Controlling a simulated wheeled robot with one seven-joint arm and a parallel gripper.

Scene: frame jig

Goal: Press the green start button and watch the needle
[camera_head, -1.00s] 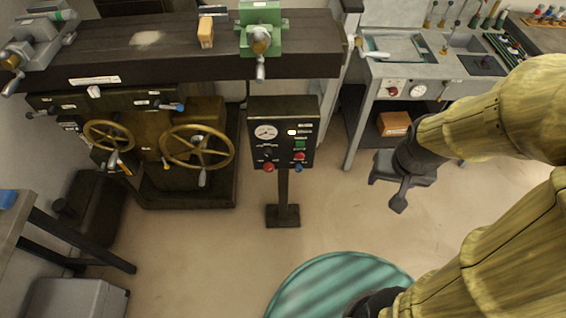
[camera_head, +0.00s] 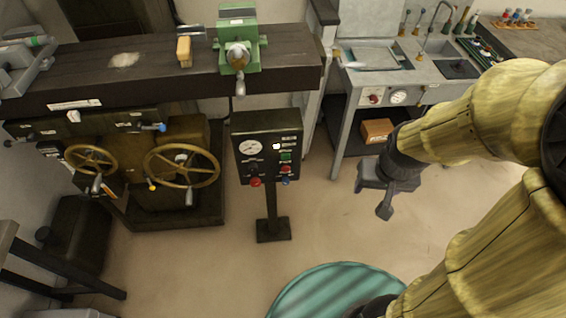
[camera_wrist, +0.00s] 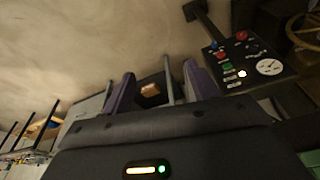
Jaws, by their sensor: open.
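A dark control panel (camera_head: 240,165) on a post stands in the middle of the head view. It carries a green button (camera_head: 286,156), a round white gauge (camera_head: 250,147) and a lit white lamp (camera_head: 276,146). The gauge's needle is too small to read. My gripper (camera_head: 380,202) hangs to the right of the panel, apart from it. In the wrist view my gripper (camera_wrist: 159,86) is open and empty between two purple fingers. There the panel shows at the upper right, with the green button (camera_wrist: 227,66) and the gauge (camera_wrist: 269,67).
Red knobs (camera_head: 255,182) and a blue one (camera_head: 286,181) sit low on the panel. A machine with brass handwheels (camera_head: 181,166) stands left of it, under a dark bench (camera_head: 100,85). A grey workbench (camera_head: 352,85) stands behind my gripper. Floor before the panel is clear.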

